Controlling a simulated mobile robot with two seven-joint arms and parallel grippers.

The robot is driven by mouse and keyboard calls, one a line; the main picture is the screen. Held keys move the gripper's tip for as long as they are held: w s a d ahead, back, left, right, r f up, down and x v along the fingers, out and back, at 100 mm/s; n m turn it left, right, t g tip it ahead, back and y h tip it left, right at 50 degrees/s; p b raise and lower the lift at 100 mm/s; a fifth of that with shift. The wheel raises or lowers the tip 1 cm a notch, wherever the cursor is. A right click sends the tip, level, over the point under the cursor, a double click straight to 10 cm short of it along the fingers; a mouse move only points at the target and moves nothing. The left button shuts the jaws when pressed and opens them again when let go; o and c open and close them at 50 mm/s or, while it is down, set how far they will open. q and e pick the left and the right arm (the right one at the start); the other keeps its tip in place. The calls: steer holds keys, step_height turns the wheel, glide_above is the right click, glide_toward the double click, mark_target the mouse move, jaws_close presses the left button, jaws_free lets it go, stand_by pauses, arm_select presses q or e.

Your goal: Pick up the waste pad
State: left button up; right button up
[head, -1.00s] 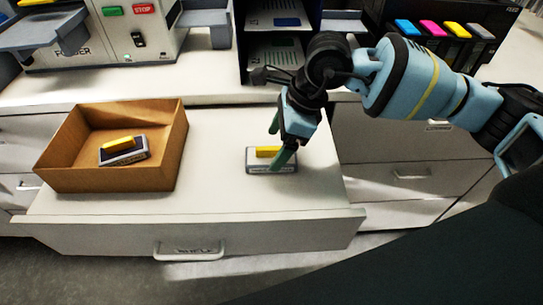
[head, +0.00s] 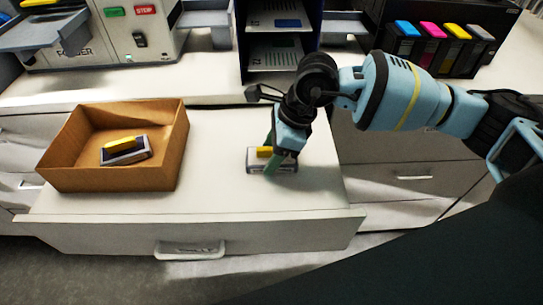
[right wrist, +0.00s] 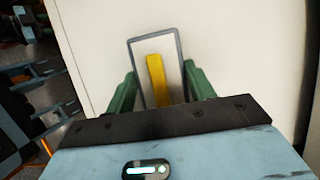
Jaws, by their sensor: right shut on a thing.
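A waste pad, a flat grey-and-white block with a yellow bar on top (head: 256,166), lies on the white surface of the pulled-out drawer. It also shows in the right wrist view (right wrist: 141,60). My right gripper (head: 277,157) points down at the pad from above. In the right wrist view its green fingers (right wrist: 160,88) are on the pad's two sides, shut on it. The fingers hide part of the pad in the head view. A similar pad with a yellow bar (head: 124,150) lies in an open cardboard box. My left gripper is not in view.
The cardboard box (head: 60,175) stands on the left of the pulled-out drawer (head: 225,190). Behind are a machine with green and red buttons (head: 137,38), a dark shelf rack (head: 283,50) and several coloured cartridges (head: 430,45). The drawer surface between box and pad is clear.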

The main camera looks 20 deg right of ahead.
mark_target(267, 150)
steer(key=shift+r, duration=0.15)
steer(key=shift+r, duration=0.55)
step_height(267, 150, up, 2)
steer(key=shift+s+r, duration=0.1)
steer(key=shift+s, duration=0.05)
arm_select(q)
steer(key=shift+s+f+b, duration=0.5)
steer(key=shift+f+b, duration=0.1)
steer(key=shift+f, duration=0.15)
arm_select(e)
steer(key=s+a+r, duration=0.1)
steer(key=s, duration=1.4)
steer(key=shift+s+a+r, duration=0.2)
steer(key=shift+s+a, duration=0.1)
